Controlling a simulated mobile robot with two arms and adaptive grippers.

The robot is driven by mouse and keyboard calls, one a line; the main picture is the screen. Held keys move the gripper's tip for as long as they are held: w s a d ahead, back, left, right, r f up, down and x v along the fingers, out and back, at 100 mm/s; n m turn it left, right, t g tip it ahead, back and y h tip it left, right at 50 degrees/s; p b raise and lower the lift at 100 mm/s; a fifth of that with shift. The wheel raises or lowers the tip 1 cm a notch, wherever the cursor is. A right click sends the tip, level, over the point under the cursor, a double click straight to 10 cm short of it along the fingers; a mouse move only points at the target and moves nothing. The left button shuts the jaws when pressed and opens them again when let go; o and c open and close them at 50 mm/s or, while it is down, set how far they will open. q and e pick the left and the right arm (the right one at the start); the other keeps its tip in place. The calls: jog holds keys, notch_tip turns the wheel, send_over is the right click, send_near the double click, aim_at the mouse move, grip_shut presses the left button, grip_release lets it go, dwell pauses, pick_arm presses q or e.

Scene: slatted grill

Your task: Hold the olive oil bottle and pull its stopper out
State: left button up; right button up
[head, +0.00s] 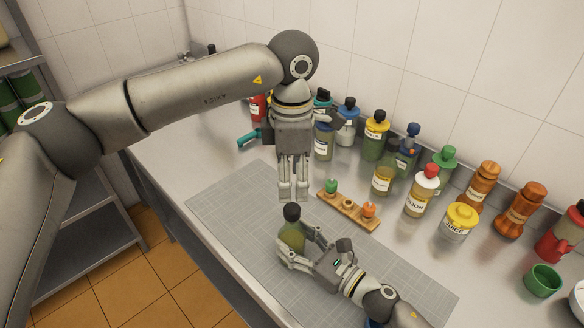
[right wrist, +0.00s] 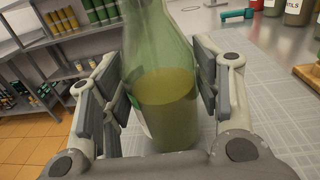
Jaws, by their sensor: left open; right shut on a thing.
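The olive oil bottle (head: 291,236) is green glass with a dark stopper (head: 292,211) in its top. It stands upright on the grey mat. My right gripper (head: 296,249) is shut on the bottle's body from the right. In the right wrist view the bottle (right wrist: 165,95) is between the two finger pads, with yellowish oil inside; its top is out of that picture. My left gripper (head: 294,198) is open and points down just above the stopper, with nothing between its fingers.
A wooden rack (head: 348,212) with a green and an orange stopper lies right of the bottle. Several bottles and jars line the wall, among them a yellow-lidded jar (head: 461,219). A green cup (head: 543,280) stands at far right. The mat (head: 225,215) is clear left of the bottle.

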aim_at(292, 208)
pick_arm(q)
notch_tip(292, 208, down, 10)
dwell(0.4)
jog(key=c, duration=1.1)
jog(key=o, duration=1.1)
notch_tip(292, 208, up, 12)
jog(key=shift+f, duration=0.1)
jog(key=shift+c, duration=0.5)
